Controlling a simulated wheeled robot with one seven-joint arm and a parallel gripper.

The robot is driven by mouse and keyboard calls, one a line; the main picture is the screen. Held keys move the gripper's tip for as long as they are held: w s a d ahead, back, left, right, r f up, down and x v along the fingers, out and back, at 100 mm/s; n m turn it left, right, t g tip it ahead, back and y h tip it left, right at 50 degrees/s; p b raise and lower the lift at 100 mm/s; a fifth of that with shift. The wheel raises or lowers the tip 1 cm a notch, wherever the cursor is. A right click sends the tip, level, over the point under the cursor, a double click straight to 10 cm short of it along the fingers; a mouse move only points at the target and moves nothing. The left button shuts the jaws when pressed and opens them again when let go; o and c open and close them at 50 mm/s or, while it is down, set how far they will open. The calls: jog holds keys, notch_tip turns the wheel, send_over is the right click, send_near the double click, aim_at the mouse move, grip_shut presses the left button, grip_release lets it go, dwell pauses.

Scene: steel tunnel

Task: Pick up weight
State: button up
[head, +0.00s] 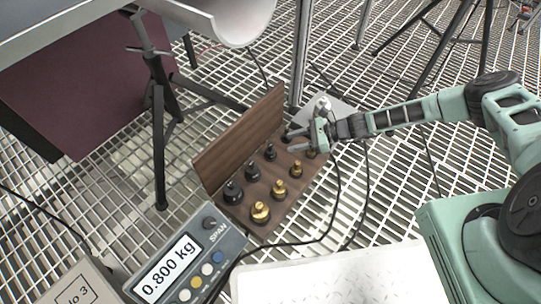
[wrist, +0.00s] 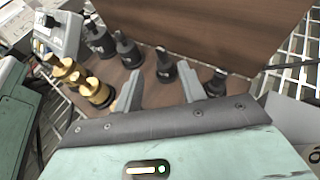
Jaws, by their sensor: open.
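An open wooden case (head: 236,212) stands on the grating floor with its lid (head: 240,135) raised. It holds a row of black weights (head: 233,192) and a row of brass weights (head: 260,212), in falling size toward my gripper. My gripper (head: 291,142) is open and low over the small-weight end of the case. In the wrist view, a black weight (wrist: 165,68) shows beyond and between the two fingertips (wrist: 160,92). A smaller black weight (wrist: 216,84) is right of the right finger. Brass weights (wrist: 97,91) are left of the left finger. Whether a finger touches any weight cannot be told.
A scale display (head: 185,262) reading 0.800 kg stands in front of the case. A white plate (head: 340,275) lies at the bottom. A black tripod (head: 160,130) and a metal post (head: 301,50) stand behind the case. Cables run across the grating.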

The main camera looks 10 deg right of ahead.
aim_at(270, 145)
jog(key=b+x, duration=0.1)
jog(key=x, duration=0.3)
jog(key=b+x, duration=0.4)
jog(key=shift+w+f, duration=0.1)
jog(key=shift+f, duration=0.3)
jog(key=shift+w+a, duration=0.1)
jog(key=shift+a, duration=0.4)
jog(key=shift+r, duration=0.1)
grip_shut()
